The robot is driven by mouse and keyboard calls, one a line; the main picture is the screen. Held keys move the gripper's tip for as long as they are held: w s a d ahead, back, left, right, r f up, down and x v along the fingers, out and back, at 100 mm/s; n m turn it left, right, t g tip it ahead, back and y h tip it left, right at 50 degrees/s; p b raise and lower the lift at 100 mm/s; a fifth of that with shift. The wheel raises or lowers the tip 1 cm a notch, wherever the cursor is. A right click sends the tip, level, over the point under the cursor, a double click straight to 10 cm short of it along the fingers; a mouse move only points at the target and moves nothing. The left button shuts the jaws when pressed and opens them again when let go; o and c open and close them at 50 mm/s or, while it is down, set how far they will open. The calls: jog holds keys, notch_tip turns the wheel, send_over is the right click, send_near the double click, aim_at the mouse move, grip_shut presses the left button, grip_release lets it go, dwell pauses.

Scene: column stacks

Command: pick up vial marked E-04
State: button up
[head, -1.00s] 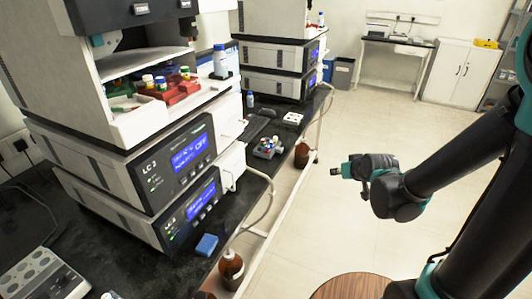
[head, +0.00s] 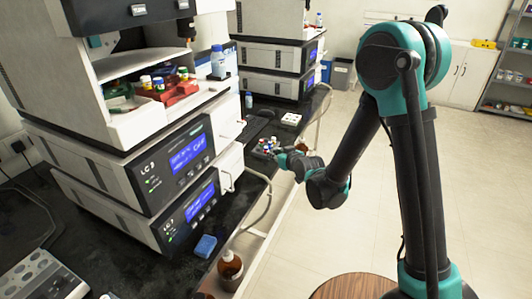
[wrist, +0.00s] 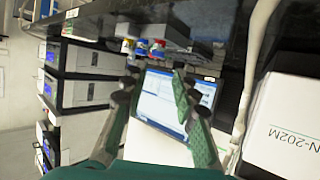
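Several small vials with coloured caps stand in a small grey rack (head: 262,153) on the dark bench, near its front edge. In the wrist view a few vials (wrist: 141,47) with blue, red and white parts show just beyond the fingertips. Other vials with white, yellow and blue caps (head: 158,84) stand by a red rack (head: 180,92) in the open bay of the near stack. No marking E-04 can be read on any vial. My gripper (head: 286,158) is just right of the grey rack; in the wrist view (wrist: 156,74) its fingers are apart with nothing visibly held.
The instrument stack (head: 165,165) stands left of the bench vials. A blue-capped bottle (head: 219,62) is on the stack. A blue sponge-like block (head: 205,246) and brown bottle (head: 230,267) are nearer. A white tray (head: 291,119) lies beyond the rack. Floor at right is clear.

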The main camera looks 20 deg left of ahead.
aim_at(267, 150)
jog(key=x, duration=0.9)
jog(key=shift+w+f, duration=0.35)
jog(key=c, duration=0.6)
